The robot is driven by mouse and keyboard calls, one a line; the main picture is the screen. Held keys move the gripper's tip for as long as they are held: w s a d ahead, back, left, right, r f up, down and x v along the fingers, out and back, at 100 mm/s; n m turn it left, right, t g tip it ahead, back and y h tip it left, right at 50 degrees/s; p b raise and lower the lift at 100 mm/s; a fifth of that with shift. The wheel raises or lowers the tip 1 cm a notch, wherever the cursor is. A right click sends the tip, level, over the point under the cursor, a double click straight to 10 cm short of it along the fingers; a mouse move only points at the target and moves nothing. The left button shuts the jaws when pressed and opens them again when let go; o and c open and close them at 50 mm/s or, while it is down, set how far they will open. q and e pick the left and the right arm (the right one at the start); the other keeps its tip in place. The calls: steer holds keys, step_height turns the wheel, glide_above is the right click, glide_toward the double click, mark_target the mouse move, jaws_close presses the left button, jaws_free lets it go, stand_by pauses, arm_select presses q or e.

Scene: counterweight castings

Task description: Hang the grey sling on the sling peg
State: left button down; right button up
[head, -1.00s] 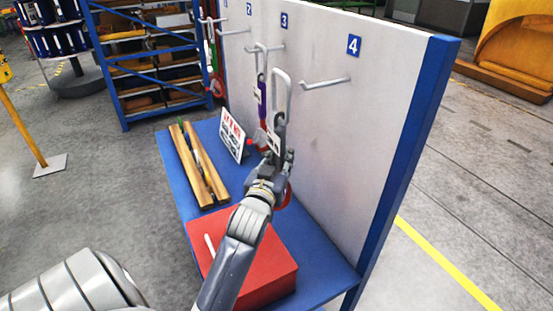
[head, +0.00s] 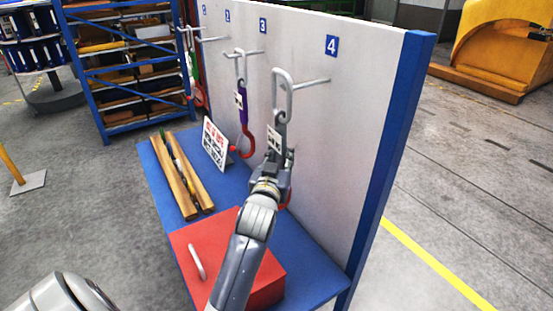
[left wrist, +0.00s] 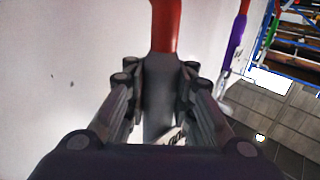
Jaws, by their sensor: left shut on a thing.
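My left gripper (head: 272,170) is shut on the grey sling (head: 279,133) and holds it upright in front of the white board. The sling's long metal ring (head: 282,93) is on top, at the height of the peg under number 4 (head: 312,83). The ring overlaps the peg's free end in the head view; I cannot tell whether the peg passes through it. In the left wrist view the grey sling (left wrist: 160,95) is between the fingers (left wrist: 158,100), with its red hook (left wrist: 166,25) beyond them. My right gripper is not in view.
A purple sling (head: 243,108) with a red hook hangs at number 3. A green sling (head: 195,65) hangs farther left. Below are a blue table (head: 318,277), a red box (head: 215,250), wooden bars (head: 183,180) and a sign (head: 215,143). The board right of peg 4 is bare.

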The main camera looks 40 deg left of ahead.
arm_select(q)
steer(key=shift+w+d+r, duration=0.15)
steer(key=shift+w, duration=0.3)
steer(key=w+b, duration=0.1)
steer(key=w+d+f+b, duration=0.1)
steer(key=w+f+b, duration=0.1)
steer(key=shift+w+d+f, duration=0.15)
steer(key=shift+w+d, duration=0.15)
steer(key=shift+w, duration=0.1)
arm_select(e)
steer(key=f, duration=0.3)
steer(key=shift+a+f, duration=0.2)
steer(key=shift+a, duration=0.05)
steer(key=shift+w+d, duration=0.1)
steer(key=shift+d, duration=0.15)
